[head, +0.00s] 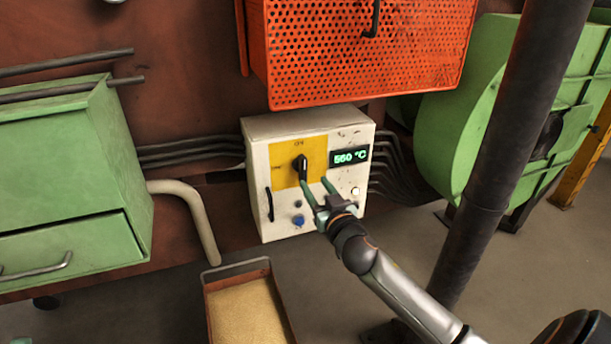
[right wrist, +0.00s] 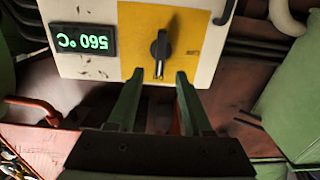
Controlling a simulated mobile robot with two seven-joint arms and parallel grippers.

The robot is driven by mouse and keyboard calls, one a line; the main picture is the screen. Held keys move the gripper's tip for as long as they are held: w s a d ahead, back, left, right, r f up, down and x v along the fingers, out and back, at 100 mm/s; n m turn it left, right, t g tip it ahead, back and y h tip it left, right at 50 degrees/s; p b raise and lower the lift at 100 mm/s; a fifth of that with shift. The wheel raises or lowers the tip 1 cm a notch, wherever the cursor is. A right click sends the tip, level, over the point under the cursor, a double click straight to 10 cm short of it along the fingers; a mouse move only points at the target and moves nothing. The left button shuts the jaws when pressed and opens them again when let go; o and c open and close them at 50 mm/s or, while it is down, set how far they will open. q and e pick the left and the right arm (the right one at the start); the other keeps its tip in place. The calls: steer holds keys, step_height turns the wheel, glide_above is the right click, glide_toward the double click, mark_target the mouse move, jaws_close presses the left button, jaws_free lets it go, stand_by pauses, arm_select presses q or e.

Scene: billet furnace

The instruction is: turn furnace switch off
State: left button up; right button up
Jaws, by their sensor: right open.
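The furnace switch is a black rotary knob (head: 302,167) on a yellow plate (head: 284,172) on the front of a white control box (head: 315,228). Its handle points roughly up and down in the head view. A green display (head: 350,156) beside it reads 560 °C. My right gripper (head: 314,183) is open, its two green fingers pointing at the panel just below and right of the knob. In the right wrist view, which is upside down, the knob (right wrist: 160,50) lies just beyond the open fingertips (right wrist: 156,76), apart from them. My left gripper is not in view.
An orange perforated cover (head: 365,50) hangs above the box. The box also has a black handle (head: 269,204) and a blue knob (head: 298,221). A dark post (head: 500,140) stands to the right, near my right arm. A sand-filled tray (head: 205,300) lies below.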

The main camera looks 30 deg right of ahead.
mark_target(305, 170)
steer(key=b+x, duration=0.1)
steer(key=x, duration=0.5)
steer(key=shift+w, duration=0.35)
jaws_close()
stand_by(0.3)
